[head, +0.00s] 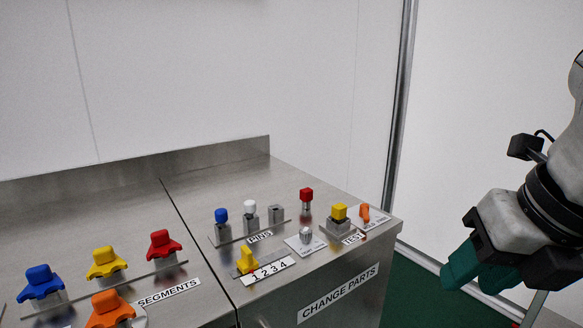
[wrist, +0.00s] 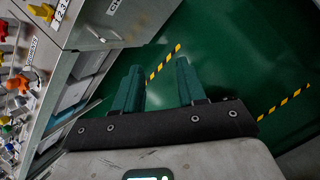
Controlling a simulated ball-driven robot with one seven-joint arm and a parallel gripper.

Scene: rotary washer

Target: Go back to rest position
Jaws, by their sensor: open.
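My gripper (head: 478,272) hangs at the right of the head view, off the right end of the steel counter and apart from it. Its two green fingers point down and to the left. In the wrist view the fingers (wrist: 158,85) stand apart with nothing between them, over the green floor. The gripper is open and empty. The upper part of my arm runs out of the head view at the right edge.
The steel counter (head: 215,172) holds coloured segments, including a blue one (head: 40,284), and pins near a yellow-topped test block (head: 339,213). A metal post (head: 398,120) stands behind. Green floor (wrist: 215,40) with yellow-black tape lies clear below my gripper.

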